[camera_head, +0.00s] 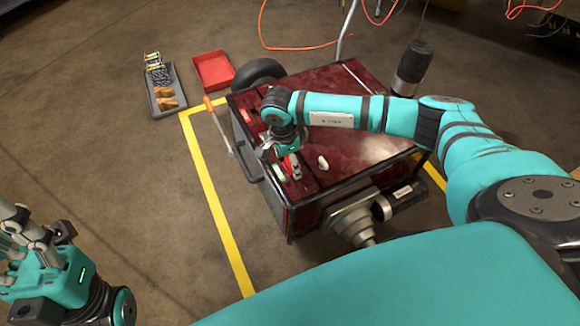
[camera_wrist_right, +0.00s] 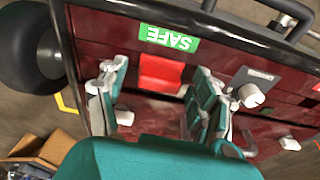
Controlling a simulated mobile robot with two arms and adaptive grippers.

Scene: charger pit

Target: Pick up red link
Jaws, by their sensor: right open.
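The red link (camera_wrist_right: 162,72) shows in the right wrist view as a red block on the dark red top of the cart, just below a green SAFE label (camera_wrist_right: 170,38). My right gripper (camera_wrist_right: 155,98) is open, with one finger to each side of the red link and space between. In the head view a red piece (camera_head: 294,168) shows by my right gripper (camera_head: 283,150), which points down over the cart's near left part. The arm hides part of the area there. My left gripper (camera_head: 38,238) is at the lower left, away from the cart; its opening is unclear.
The dark red cart (camera_head: 345,85) has a black rim and a side handle. A white knob (camera_wrist_right: 250,95) stands right of the fingers. A red tray (camera_head: 213,70) and a grey tray (camera_head: 165,88) with parts lie on the floor. Yellow tape (camera_head: 211,190) marks the floor.

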